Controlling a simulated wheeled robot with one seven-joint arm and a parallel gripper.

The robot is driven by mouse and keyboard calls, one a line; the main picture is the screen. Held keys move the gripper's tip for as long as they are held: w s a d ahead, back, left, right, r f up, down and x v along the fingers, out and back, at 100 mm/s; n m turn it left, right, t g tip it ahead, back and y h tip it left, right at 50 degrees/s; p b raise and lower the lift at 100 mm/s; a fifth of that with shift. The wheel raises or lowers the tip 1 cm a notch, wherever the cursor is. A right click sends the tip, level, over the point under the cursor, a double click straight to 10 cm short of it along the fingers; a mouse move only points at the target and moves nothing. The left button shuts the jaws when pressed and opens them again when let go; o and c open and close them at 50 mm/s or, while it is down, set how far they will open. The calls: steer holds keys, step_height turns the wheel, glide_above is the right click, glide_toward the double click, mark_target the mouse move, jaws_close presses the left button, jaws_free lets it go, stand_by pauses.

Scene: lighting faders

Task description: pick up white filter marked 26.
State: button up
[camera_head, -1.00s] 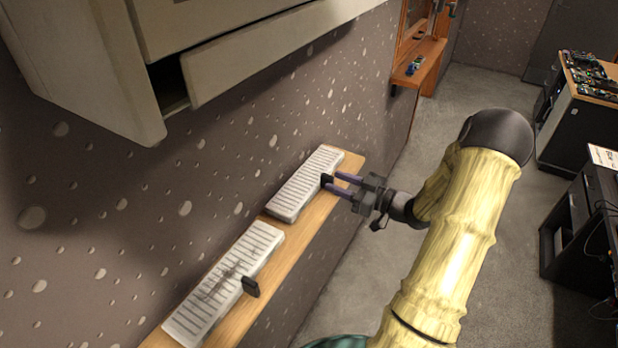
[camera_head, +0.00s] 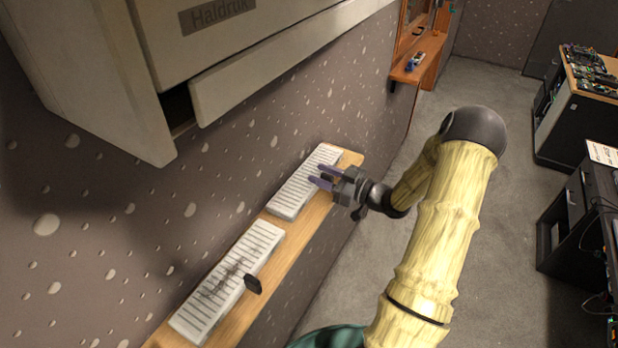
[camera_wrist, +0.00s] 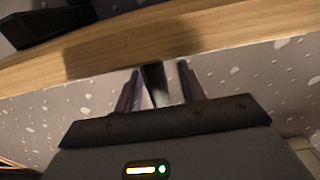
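Two white slatted filters lie along a narrow wooden shelf (camera_head: 289,252) on the wall. The far filter (camera_head: 292,194) looks clean. The near filter (camera_head: 213,302) has dark smudges on its slats and a black tab (camera_head: 253,284) at its right side. No number 26 can be read on either. My gripper (camera_head: 320,177) is at the right edge of the far filter. In the wrist view, a dark upright tab (camera_wrist: 155,80) stands between the two purple fingers, with gaps on both sides, so the gripper looks open around it. The far filter's own tab is hidden in the head view.
A large pale cabinet labelled Haldruk (camera_head: 222,14) overhangs the shelf at upper left, with a hinged panel (camera_head: 280,60). The speckled wall runs close behind the shelf. Open floor (camera_head: 480,190) lies to the right, before dark desks (camera_head: 580,215).

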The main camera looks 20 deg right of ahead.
jaws_close()
steer(key=shift+s+d+r+b, duration=0.1)
steer(key=shift+r+b, duration=0.1)
steer(key=shift+b, duration=0.2)
steer(key=shift+r, duration=0.35)
step_height(320, 180, up, 6)
steer(key=shift+s+f+b, duration=0.1)
steer(key=shift+b, duration=1.1)
steer(key=b+v, duration=0.5)
steer(key=v, duration=1.4)
steer(key=shift+s+d, duration=0.25)
steer(key=shift+d, duration=0.05)
